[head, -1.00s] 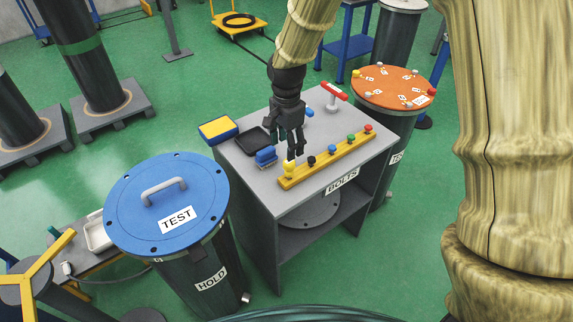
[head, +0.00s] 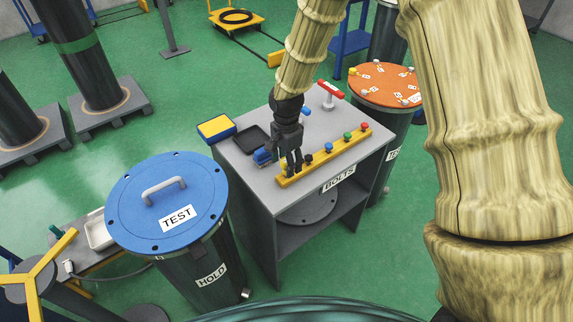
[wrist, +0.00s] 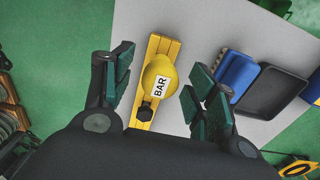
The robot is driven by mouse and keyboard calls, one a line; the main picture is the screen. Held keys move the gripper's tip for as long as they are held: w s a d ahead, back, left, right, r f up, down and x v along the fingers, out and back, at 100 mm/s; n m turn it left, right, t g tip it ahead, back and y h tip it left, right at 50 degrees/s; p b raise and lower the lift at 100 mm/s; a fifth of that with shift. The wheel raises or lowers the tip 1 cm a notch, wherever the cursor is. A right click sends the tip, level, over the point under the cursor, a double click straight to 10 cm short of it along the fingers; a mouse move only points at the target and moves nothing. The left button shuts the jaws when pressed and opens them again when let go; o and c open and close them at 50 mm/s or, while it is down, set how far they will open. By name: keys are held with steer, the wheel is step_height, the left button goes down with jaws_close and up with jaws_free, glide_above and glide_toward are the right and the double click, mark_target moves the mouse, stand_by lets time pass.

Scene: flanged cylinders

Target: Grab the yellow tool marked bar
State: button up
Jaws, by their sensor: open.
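The yellow tool marked BAR (wrist: 158,72) has a rounded yellow head with a white label. It stands at the left end of the yellow rack (head: 340,150) on the grey bench. My gripper (head: 291,166) is over that end of the rack in the head view, and its fingers hide the tool there. In the wrist view my gripper (wrist: 160,82) is open, with dark green finger pads on either side of the yellow head. Gaps show between the pads and the head.
Black, blue, green and red knobs (head: 347,137) stand along the rack to the right. A blue brush-like block (wrist: 236,73) and a black tray (wrist: 272,93) lie beside it. A yellow-and-blue box (head: 216,128) sits at the bench's left edge.

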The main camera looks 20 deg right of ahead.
steer(key=shift+f, duration=0.15)
steer(key=c, duration=1.2)
steer(key=shift+o, duration=0.2)
steer(key=shift+r+b, duration=0.35)
steer(key=shift+r, duration=0.35)
step_height(320, 180, up, 2)
steer(key=shift+b, duration=0.35)
steer(key=s+a+r+b, duration=0.1)
steer(key=s+a, duration=0.3)
steer(key=s, duration=0.2)
steer(key=s+a+b, duration=0.2)
steer(key=s+a, duration=0.2)
steer(key=s, duration=0.3)
steer(key=shift+s+a+r, duration=0.2)
steer(key=shift+a+r, duration=0.1)
steer(key=shift+r, duration=0.05)
